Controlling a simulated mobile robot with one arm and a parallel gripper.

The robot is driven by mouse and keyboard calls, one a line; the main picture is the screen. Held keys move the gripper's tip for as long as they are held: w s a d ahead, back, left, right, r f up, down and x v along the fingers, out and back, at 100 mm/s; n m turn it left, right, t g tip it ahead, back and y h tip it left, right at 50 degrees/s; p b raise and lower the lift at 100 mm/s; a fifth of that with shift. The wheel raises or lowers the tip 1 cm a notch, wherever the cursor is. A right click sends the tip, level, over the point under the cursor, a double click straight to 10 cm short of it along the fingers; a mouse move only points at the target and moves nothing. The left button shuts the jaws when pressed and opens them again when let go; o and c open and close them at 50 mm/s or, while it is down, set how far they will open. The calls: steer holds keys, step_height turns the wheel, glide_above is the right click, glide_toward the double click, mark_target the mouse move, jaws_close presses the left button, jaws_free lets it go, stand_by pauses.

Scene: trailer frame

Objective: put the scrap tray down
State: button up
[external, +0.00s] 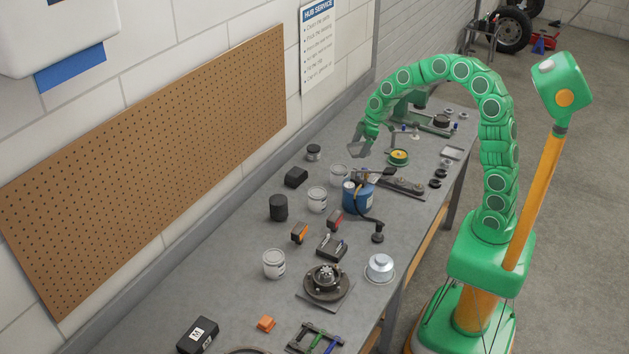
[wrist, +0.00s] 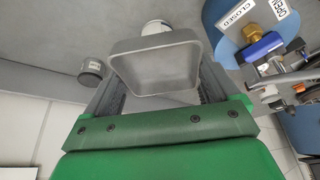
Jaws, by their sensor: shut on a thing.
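The scrap tray (wrist: 160,72) is a grey, open, rectangular dish with a raised rim. In the wrist view it sits between the two fingers of my gripper (wrist: 162,98) and looks empty. My gripper (external: 361,143) is shut on it. In the external view the gripper hangs from the arched arm above the far half of the grey workbench (external: 225,262). The tray shows there only as a small grey shape at the fingertips and is hard to separate from them. Its underside is hidden.
Below and nearer stand a white-labelled can (external: 338,175), a blue canister (external: 357,196) with a hose, and a dark block (external: 296,177). A yellow round part (external: 398,157) lies to the right. A small dark can (external: 313,152) stands left. Bare bench shows along the wall.

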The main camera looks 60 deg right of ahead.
steer(key=w+a, duration=0.3)
steer(key=a, duration=0.7)
steer(key=w+a, duration=0.3)
steer(key=a, duration=1.3)
steer(key=s+a+f, duration=0.1)
steer(key=a, duration=0.7)
steer(key=s+a, duration=0.1)
steer(key=a, duration=0.7)
steer(key=shift+a+f, duration=0.2)
steer(key=shift+f, duration=0.05)
steer(key=w+a+f, duration=0.2)
steer(key=w+f, duration=0.1)
steer(key=w+a+f, duration=0.2)
steer(key=w+f, duration=0.1)
steer(key=w, duration=0.1)
steer(key=w+a+f, duration=0.2)
steer(key=w+f, duration=0.1)
steer(key=w, duration=0.1)
steer(key=shift+a, duration=0.25)
steer(key=shift+w+a+f, duration=0.15)
steer(key=shift+w+f, duration=0.1)
steer(key=shift+w, duration=0.15)
steer(key=shift+w+a+f, duration=0.1)
steer(key=shift+w+f, duration=0.05)
steer(key=shift+f, duration=1.65)
